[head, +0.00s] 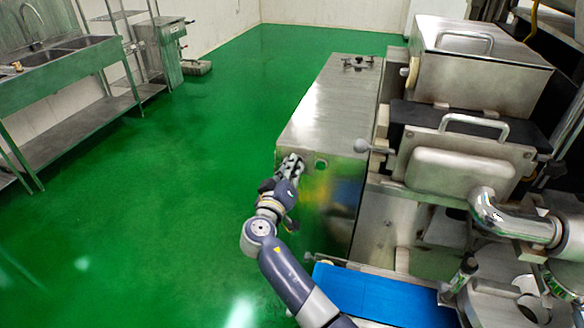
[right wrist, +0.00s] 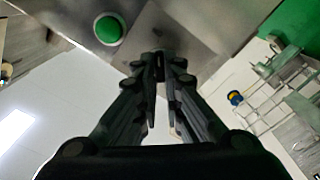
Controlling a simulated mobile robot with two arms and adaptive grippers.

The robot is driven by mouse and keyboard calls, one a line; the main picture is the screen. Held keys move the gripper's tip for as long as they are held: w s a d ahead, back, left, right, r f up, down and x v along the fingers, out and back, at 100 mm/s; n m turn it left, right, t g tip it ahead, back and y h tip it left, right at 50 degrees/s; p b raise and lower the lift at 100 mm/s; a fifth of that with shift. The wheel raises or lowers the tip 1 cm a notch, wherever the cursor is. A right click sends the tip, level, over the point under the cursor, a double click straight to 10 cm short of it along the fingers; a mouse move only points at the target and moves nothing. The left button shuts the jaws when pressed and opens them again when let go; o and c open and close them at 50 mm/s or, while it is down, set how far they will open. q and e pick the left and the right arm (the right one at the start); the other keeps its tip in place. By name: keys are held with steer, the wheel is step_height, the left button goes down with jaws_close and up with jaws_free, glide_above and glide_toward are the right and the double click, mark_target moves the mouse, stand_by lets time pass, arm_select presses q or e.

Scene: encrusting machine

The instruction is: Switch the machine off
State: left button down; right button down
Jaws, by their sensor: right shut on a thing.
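The steel encrusting machine (head: 330,105) stands right of the middle in the head view. A round green button (head: 320,164) is on its front panel, and it also shows in the right wrist view (right wrist: 109,29). My right gripper (head: 291,167) is at the panel's upper left, left of the green button. In the right wrist view its fingertips (right wrist: 160,65) come together at the panel, closed on a small dark switch part that they mostly hide. Which way the switch is turned cannot be seen. My left gripper is not in view.
A blue conveyor belt (head: 380,297) is at the machine's lower front. Steel hoppers with handles (head: 470,75) and a bent pipe (head: 505,217) are at the right. A steel sink bench (head: 60,75) stands at the left. The green floor (head: 180,160) between is clear.

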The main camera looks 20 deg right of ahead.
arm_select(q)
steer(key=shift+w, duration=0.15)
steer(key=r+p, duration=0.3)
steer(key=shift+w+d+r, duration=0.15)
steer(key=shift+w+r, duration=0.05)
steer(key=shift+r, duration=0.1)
arm_select(e)
steer(key=n, duration=1.7)
steer(key=shift+f+n, duration=0.2)
steer(key=shift+n, duration=0.2)
arm_select(q)
steer(key=shift+p, duration=0.3)
arm_select(e)
steer(key=shift+w+d, duration=0.1)
steer(key=c, duration=1.7)
jaws_free()
steer(key=shift+f, duration=0.15)
